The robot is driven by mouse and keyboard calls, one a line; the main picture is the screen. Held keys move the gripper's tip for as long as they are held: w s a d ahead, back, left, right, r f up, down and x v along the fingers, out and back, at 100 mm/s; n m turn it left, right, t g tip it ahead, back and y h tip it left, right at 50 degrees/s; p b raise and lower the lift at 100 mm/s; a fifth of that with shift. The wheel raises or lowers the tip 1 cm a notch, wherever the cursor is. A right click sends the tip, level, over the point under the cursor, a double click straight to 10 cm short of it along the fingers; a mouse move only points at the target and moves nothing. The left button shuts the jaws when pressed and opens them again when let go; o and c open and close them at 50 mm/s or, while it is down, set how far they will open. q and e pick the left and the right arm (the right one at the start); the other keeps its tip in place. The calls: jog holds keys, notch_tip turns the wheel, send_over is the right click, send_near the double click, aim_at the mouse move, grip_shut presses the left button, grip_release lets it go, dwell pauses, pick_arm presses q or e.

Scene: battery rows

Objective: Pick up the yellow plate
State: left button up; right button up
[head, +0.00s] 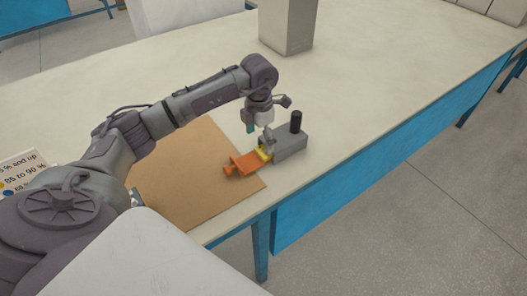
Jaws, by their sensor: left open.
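The yellow plate (264,154) is a small piece on the table, between an orange part (245,164) and a grey block (290,146) with a black upright knob (296,121). The plate seems to touch both, and part of it is hidden. My left gripper (259,130) points down just above and behind the plate, open, with nothing seen between its fingers. Whether a finger touches the plate is too small to tell. My right gripper is not in view.
A brown mat (200,190) lies under my left arm. A card with coloured dots (17,171) stands at the left. A tall grey box (288,24) stands at the back. The pale tabletop (370,75) is clear to the right, up to its blue-sided front edge.

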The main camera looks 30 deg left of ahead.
aim_at(260, 153)
pick_arm(q)
jog(key=shift+s+d+f+p, duration=0.1)
jog(key=shift+f+p, duration=0.2)
jog(key=shift+f, duration=0.9)
jog(key=shift+s+f+p, duration=0.1)
jog(key=shift+f+p, duration=0.15)
jog(key=shift+f, duration=0.9)
jog(key=c, duration=1)
